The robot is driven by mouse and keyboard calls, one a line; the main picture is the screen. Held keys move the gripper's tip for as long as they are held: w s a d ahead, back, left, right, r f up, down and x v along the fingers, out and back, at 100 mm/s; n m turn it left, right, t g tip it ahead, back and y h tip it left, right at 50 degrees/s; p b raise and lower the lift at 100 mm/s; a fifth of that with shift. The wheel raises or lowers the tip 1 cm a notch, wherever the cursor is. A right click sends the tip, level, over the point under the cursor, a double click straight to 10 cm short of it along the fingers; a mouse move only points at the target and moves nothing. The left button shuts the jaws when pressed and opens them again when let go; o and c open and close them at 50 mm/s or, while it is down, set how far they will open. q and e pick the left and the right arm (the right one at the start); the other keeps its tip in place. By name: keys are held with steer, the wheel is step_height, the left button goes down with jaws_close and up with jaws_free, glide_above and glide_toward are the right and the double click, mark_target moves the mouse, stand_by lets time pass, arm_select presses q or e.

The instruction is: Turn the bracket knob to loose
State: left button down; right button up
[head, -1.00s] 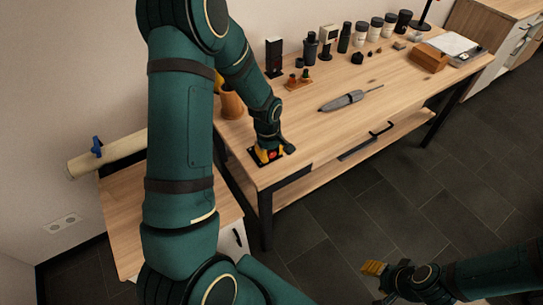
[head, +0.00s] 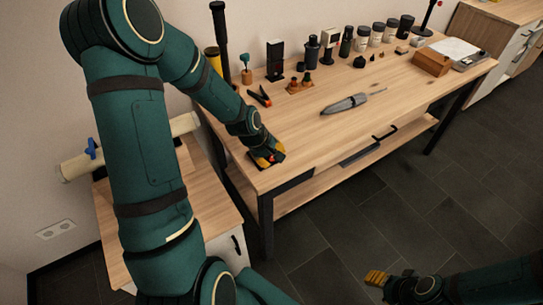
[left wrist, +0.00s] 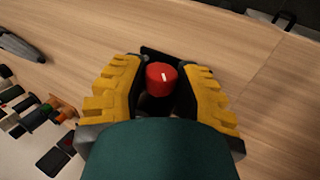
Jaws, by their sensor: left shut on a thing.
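The red knob (left wrist: 160,80) with a short white mark shows in the left wrist view, on a dark bracket plate (left wrist: 152,52). The mark runs nearly up and down in that picture. My left gripper (head: 271,157) is at the table's near left corner, its yellow fingers on both sides of the knob and shut on it. The gripper hides most of the knob in the head view; the plate (head: 254,163) shows beside it. My right gripper (head: 374,278) is low at the bottom right, over the floor, away from the table; its finger gap is unclear.
On the wooden table (head: 320,135) lie a grey pointed tool (head: 345,104) and orange-handled pliers (head: 260,96). Several dark bottles and jars stand along the back, with a wooden box (head: 432,62) at the far right. The front middle is clear.

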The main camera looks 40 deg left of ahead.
stand_by(0.3)
arm_select(q)
steer(key=c, duration=0.6)
jaws_free()
steer(key=v, duration=1.2)
